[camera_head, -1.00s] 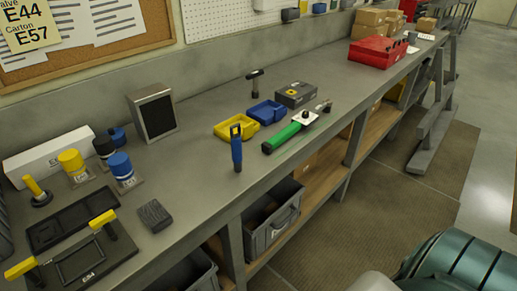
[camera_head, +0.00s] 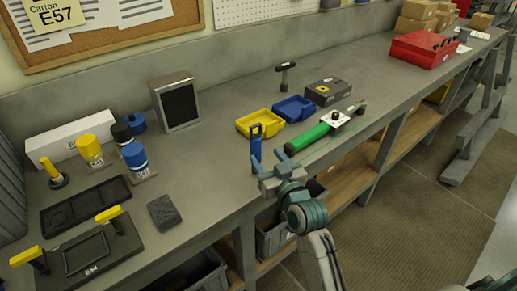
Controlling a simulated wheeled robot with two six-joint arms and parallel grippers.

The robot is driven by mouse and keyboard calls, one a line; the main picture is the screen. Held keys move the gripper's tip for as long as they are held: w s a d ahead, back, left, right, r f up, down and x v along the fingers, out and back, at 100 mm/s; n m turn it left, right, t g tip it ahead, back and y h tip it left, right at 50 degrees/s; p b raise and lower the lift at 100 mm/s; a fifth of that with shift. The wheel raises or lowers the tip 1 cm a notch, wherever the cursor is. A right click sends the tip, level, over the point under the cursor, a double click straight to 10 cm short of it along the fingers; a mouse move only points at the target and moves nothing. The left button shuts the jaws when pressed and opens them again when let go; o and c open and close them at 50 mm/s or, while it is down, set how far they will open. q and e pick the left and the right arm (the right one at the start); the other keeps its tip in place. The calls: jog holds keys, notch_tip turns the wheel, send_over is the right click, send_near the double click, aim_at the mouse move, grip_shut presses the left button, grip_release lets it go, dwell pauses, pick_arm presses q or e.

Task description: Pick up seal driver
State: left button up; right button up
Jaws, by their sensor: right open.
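No label marks the seal driver. A tool with a yellow upright handle and a round dark foot (camera_head: 54,172) stands at the left of the bench and has a driver's shape. A blue upright tool with a slotted top (camera_head: 256,143) stands near the bench's front edge. My right gripper (camera_head: 272,168) is open and empty, just in front of the blue tool, and hides its lower part. I cannot tell whether they touch. My left gripper is not in view.
A green-handled tool (camera_head: 312,137) lies right of the blue tool. Yellow (camera_head: 259,123) and blue (camera_head: 294,108) bins and a dark box (camera_head: 328,92) stand behind. A black-framed plate with yellow handles (camera_head: 88,250) lies front left. Bare bench (camera_head: 205,165) lies between.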

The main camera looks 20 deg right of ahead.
aim_at(258, 144)
jog(key=w, duration=0.3)
jog(key=shift+w+a+p, duration=0.1)
jog(key=shift+w+p, duration=0.05)
jog(key=shift+p, duration=0.15)
jog(key=shift+w, duration=0.25)
jog(key=w+p, duration=0.2)
jog(key=w, duration=0.2)
jog(key=shift+a+p, duration=0.2)
jog(key=shift+p, duration=0.15)
jog(key=shift+w+f, duration=0.15)
jog(key=shift+w, duration=0.2)
jog(key=shift+s+a, duration=0.1)
jog(key=shift+c, duration=0.7)
jog(key=c, duration=1)
jog(key=shift+r, duration=0.25)
